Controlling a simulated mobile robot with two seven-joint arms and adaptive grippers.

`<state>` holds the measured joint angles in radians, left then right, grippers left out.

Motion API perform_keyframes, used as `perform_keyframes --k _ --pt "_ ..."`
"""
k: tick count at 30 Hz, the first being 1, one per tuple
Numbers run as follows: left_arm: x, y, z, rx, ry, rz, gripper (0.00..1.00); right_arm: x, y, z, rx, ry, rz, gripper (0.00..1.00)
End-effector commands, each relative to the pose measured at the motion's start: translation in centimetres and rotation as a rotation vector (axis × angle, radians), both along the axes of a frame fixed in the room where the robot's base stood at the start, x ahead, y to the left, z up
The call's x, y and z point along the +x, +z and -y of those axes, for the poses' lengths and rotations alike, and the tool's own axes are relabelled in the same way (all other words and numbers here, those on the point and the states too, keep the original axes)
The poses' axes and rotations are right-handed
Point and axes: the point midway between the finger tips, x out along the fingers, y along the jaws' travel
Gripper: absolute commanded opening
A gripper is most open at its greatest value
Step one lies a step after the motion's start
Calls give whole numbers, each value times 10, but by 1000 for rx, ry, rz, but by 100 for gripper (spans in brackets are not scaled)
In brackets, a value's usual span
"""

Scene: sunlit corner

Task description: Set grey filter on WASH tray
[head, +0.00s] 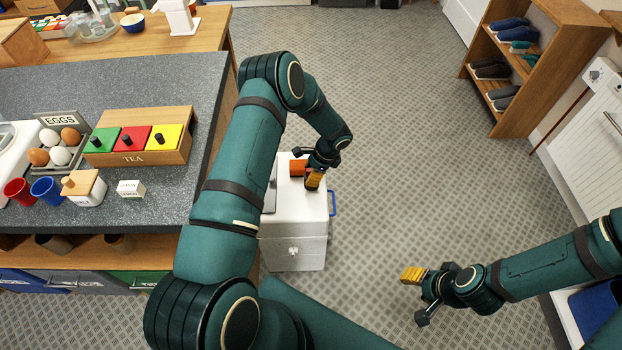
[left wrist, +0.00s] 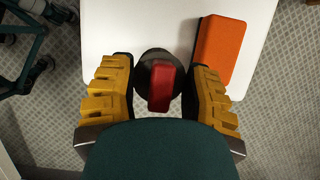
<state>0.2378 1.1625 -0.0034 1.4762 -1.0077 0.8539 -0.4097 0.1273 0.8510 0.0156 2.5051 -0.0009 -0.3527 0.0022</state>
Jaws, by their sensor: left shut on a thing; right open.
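My left gripper (head: 313,180) is over the top of a white box (head: 295,240). In the left wrist view its yellow fingers (left wrist: 160,90) are on both sides of a dark grey round piece with a red block-like top (left wrist: 160,88), and it is shut on this piece. I cannot tell for sure that this is the grey filter, or whether it touches the box top. My right gripper (head: 417,297) is open and empty over the floor at the right. I can make out no WASH label on any tray.
An orange block (left wrist: 220,50) lies on the white box top close beside the left gripper's right finger; it also shows in the head view (head: 298,167). A grey counter (head: 150,90) with a TEA box (head: 140,157) and egg holder stands left.

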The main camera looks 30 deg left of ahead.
Motion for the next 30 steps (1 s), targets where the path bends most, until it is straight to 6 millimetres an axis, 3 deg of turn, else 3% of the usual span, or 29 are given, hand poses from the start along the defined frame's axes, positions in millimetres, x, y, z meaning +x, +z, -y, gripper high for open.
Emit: perform_keyframes --k 5,17,18,20,30 --pt "-1 -26 0 -1 2 -2 15 1 -6 0 0 -1 3 47" --pt "-1 -31 0 0 1 0 15 2 -10 0 0 -1 4 47" --pt "-1 -31 0 -1 2 -1 56 2 -10 0 -1 -1 5 47" --pt "-1 -30 0 -1 2 -1 74 2 -9 0 -1 -2 5 47" --pt "-1 -28 0 -1 2 -1 74 2 -8 0 -1 -2 5 47"
